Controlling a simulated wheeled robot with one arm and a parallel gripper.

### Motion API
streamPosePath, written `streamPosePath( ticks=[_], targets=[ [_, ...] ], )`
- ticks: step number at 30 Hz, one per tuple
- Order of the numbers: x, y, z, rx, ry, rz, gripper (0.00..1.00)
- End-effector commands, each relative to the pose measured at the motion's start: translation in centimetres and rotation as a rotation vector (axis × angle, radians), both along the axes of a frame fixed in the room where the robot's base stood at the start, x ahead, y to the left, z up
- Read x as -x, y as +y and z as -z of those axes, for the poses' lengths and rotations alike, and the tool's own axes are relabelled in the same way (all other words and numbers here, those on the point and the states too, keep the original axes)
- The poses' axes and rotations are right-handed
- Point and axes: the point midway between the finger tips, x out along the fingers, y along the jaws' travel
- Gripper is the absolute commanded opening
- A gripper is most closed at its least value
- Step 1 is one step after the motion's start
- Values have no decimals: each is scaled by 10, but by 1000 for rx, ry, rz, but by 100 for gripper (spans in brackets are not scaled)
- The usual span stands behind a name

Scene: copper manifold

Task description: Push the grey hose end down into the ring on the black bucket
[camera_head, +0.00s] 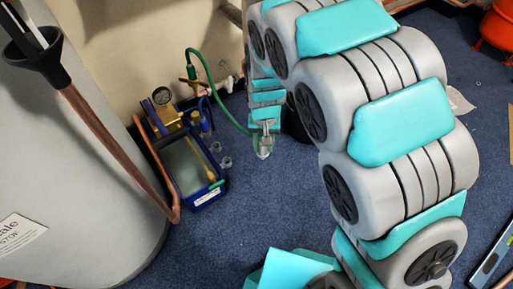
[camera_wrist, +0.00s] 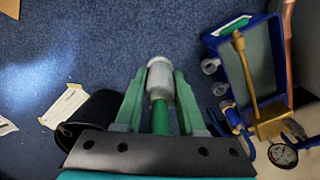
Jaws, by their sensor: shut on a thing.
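The grey hose end (camera_wrist: 160,75) points away from the wrist, with green hose (camera_wrist: 159,118) behind it. My gripper (camera_wrist: 159,88) is shut on the hose, one green finger on each side, and the grey end sticks out past the fingertips. In the head view, the grey end (camera_head: 264,152) hangs above the blue floor below my gripper (camera_head: 264,138). The black bucket (camera_wrist: 97,108) is left of the fingers in the wrist view, apart from the hose end and partly hidden by the gripper body. The ring on it cannot be made out.
A blue tub (camera_head: 208,199) with a brass pump and gauge (camera_head: 162,96) stands left of the gripper, small clear cups beside it. A large grey tank (camera_head: 60,190) and copper pipe (camera_head: 115,150) are further left. The green hose (camera_head: 222,105) arcs from the wall. Open carpet lies in front.

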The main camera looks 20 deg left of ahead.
Motion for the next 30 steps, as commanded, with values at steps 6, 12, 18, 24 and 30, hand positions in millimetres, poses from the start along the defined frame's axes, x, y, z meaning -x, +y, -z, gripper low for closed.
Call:
streamPosePath(
  ticks=[6, 12, 18, 24, 30],
  targets=[
    [-18, -10, -1, -2, -3, 1, 0],
    [-35, -18, -2, -4, -3, 2, 0],
    [-49, -27, -1, -2, -1, 1, 0],
    [-65, -37, 0, -2, 0, 2, 0],
    [-81, -45, -1, -2, -1, 1, 0]
  ],
)
